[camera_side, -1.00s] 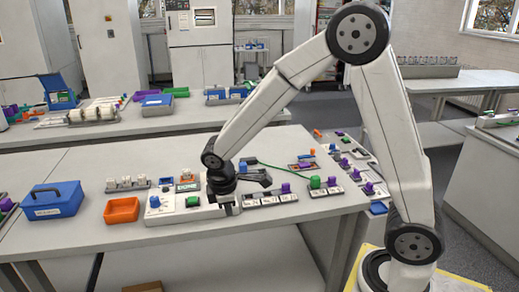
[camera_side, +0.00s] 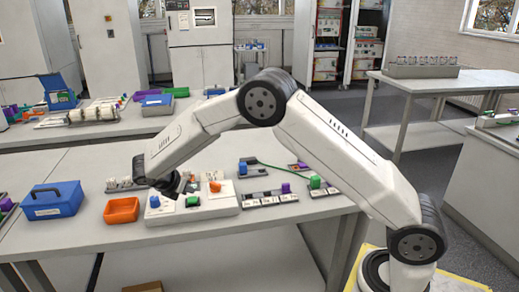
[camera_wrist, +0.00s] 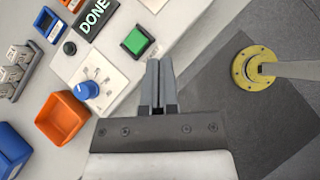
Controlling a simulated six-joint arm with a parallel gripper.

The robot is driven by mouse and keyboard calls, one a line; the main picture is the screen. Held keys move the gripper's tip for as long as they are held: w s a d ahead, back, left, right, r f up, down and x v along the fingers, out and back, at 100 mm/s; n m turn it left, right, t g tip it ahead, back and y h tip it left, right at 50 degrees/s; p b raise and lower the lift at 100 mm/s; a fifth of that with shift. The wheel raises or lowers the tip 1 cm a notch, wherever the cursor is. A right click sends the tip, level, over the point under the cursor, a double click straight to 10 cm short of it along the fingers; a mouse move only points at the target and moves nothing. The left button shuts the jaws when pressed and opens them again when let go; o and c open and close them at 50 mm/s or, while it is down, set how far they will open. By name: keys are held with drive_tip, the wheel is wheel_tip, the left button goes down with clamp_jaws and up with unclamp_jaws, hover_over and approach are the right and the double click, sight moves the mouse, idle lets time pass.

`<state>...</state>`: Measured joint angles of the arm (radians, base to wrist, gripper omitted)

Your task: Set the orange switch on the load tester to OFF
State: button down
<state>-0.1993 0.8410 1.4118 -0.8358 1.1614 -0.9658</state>
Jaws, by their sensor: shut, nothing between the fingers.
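The load tester (camera_side: 222,204) is a long white box on the bench in the side view. Its orange switch (camera_side: 215,187) stands near the right end; its set position is too small to tell. A green button (camera_side: 193,201) and a blue knob (camera_side: 154,202) sit left of it. The wrist view shows the green button (camera_wrist: 137,41) and blue knob (camera_wrist: 87,89), but not the orange switch. My gripper (camera_wrist: 158,64) is shut and empty, its tips just short of the green button in the wrist view. In the side view it is above the tester's left part, left of the switch.
A sign reading DONE (camera_wrist: 97,18) lies beyond the knob. An orange bin (camera_side: 122,211) stands left of the tester, with a blue case (camera_side: 54,201) farther left. A green cable (camera_side: 268,163) runs behind the modules at right. The bench front is clear.

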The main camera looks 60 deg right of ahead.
sight(216, 190)
drive_tip(key=shift+w, duration=0.35)
drive_tip(key=shift+d+f, duration=0.1)
drive_tip(key=x, duration=0.9)
drive_tip(key=shift+d, duration=0.2)
drive_tip(key=d, duration=0.3)
drive_tip(key=shift+w+f, duration=0.1)
drive_tip(key=shift+f, duration=0.05)
drive_tip(key=shift+d, duration=0.65)
